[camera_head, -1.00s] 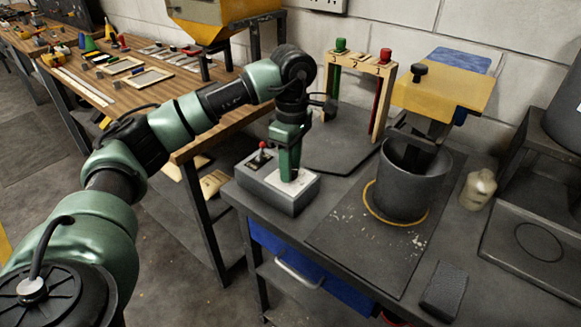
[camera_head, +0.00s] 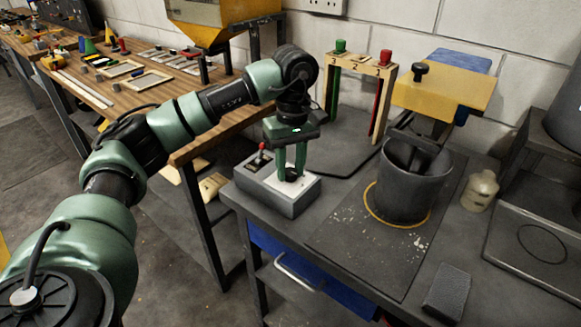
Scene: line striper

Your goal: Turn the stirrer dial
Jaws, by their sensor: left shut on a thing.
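The stirrer dial (camera_head: 291,175) is a small dark knob on the pale top of a grey control box (camera_head: 290,203), which sits at the left end of the dark workbench. My left gripper (camera_head: 291,169) points down over the box, with its two green fingers on either side of the dial. It is shut on the dial, and the fingers partly hide it. A small red-topped lever (camera_head: 262,150) stands on the same box, left of the fingers. My right gripper is not in view.
A dark pot (camera_head: 408,185) with a stirrer in it stands right of the box, under a yellow stirrer head (camera_head: 445,92). A wooden rack (camera_head: 360,66) with green and red pieces is behind. A cream bottle (camera_head: 480,190) and dark block (camera_head: 446,292) are at right.

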